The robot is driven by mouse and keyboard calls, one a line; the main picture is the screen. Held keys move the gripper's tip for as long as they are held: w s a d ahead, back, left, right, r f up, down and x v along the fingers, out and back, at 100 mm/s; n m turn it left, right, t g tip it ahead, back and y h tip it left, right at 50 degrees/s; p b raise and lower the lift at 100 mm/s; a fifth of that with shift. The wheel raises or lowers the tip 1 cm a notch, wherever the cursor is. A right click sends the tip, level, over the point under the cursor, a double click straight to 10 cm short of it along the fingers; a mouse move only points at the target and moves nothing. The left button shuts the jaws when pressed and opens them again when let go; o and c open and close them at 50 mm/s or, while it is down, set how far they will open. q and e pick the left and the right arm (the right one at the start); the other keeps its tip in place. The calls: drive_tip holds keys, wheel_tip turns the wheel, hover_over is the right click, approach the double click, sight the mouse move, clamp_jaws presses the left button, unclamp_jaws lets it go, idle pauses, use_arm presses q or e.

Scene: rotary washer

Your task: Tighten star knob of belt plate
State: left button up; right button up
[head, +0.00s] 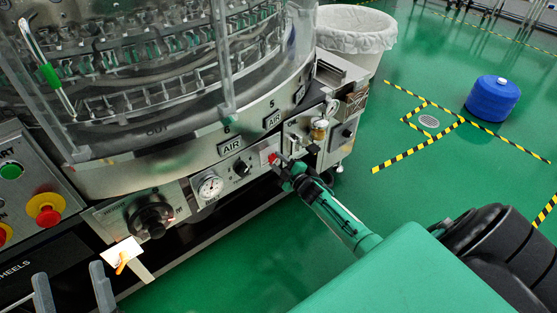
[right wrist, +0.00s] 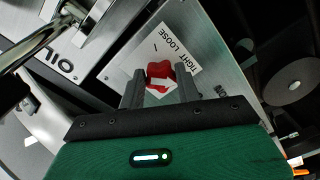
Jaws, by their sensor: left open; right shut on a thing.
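The red star knob (right wrist: 159,70) shows between the two fingers of my right gripper (right wrist: 160,88) in the right wrist view, and the gripper is shut on it. A white label (right wrist: 172,50) reading TIGHT and LOOSE lies behind the knob on the bare metal plate (right wrist: 215,75). In the head view my right gripper (head: 283,166) reaches the machine's front panel at the small red knob (head: 269,156); the fingers hide part of it. My left gripper (head: 72,290) shows at the lower left, open and empty, with its two fingers apart.
A pressure gauge (head: 210,186) and a black knob (head: 150,217) are on the panel left of my right gripper. A red emergency button (head: 47,212) is at the far left. A white bin (head: 355,32) stands behind; the green floor at right is mostly clear.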

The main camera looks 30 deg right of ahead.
use_arm(q)
drive_tip(key=shift+w+d+f+g+p, duration=0.1)
drive_tip(key=shift+w+d+f+g, duration=0.1)
drive_tip(key=shift+f+g, duration=0.35)
drive_tip(key=shift+w+d+f+g+p, duration=0.1)
drive_tip(key=shift+d+f+g, duration=0.15)
drive_tip(key=shift+f, duration=0.35)
drive_tip(key=shift+w+d+f+g+p, duration=0.1)
drive_tip(key=shift+d+f+g, duration=0.05)
drive_tip(key=shift+f+g, duration=0.4)
use_arm(e)
drive_tip(key=shift+f+m, duration=0.1)
drive_tip(key=shift+m, duration=1)
drive_tip(key=o, duration=1)
drive_tip(key=shift+c, duration=0.2)
drive_tip(key=shift+s, duration=0.1)
